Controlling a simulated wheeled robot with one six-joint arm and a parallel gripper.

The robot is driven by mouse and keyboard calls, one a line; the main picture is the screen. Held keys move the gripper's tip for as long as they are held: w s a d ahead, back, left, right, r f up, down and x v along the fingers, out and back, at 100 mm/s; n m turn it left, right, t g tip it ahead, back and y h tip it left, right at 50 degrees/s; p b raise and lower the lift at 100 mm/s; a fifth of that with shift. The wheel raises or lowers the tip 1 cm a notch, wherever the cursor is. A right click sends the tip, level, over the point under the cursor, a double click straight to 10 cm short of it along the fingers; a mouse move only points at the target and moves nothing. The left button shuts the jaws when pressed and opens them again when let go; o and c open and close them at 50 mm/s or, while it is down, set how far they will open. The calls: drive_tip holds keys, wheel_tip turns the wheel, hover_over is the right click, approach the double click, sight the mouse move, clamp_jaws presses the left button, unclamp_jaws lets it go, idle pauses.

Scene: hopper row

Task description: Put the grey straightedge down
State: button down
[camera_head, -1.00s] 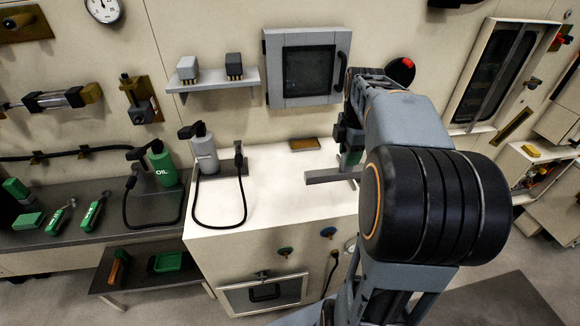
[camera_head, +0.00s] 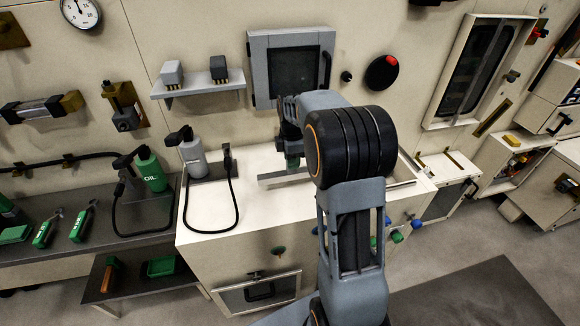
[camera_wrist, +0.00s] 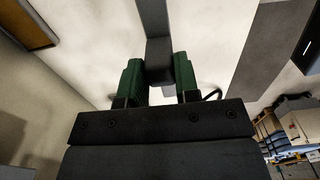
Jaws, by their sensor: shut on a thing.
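The grey straightedge (camera_head: 273,179) is a long grey bar over the white counter top (camera_head: 250,206), lying level in the head view. My gripper (camera_head: 293,163) is shut on it; the arm partly hides the grip. In the wrist view the two green fingers (camera_wrist: 158,80) close on the sides of the straightedge (camera_wrist: 155,28), which runs away from them over the white top. Its left end is free of the gripper. I cannot tell whether the bar touches the counter.
A grey bottle (camera_head: 192,158) with a looped black hose stands on the counter, left of the straightedge. A wall cabinet (camera_head: 262,75) and a shelf (camera_head: 200,84) with two small blocks are behind. The counter's front middle is clear. A brown-orange edge (camera_wrist: 27,25) shows in the wrist view.

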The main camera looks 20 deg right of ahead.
drive_tip(key=shift+w+a+f, duration=0.1)
drive_tip(key=shift+w+f, duration=0.05)
drive_tip(key=shift+f, duration=0.8)
drive_tip(key=shift+w+a+f, duration=0.1)
drive_tip(key=shift+f, duration=0.85)
drive_tip(key=shift+f, duration=0.15)
drive_tip(key=c, duration=0.8)
unclamp_jaws()
drive_tip(key=shift+c, duration=0.2)
